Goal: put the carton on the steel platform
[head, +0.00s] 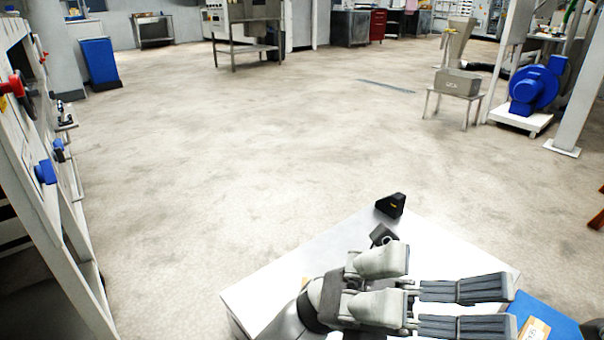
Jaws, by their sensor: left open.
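My left gripper (512,308) reaches in low at the bottom right, its two dark ribbed fingers pointing right and apart. It is open, with nothing seen between the fingers. A small tan and white printed piece (536,329) shows on a blue surface (566,325) just past the fingertips, partly cut off by the frame edge; I cannot tell whether it is the carton. No carton can be made out for sure elsewhere. I cannot tell which surface is the steel platform. My right gripper is not in view.
A grey metal table (247,48) stands far back. A metal hopper on a stand (457,84) and a blue blower (533,90) stand at the right. A white machine frame (62,215) lines the left edge, with a blue bin (100,64) beyond. The middle floor is clear.

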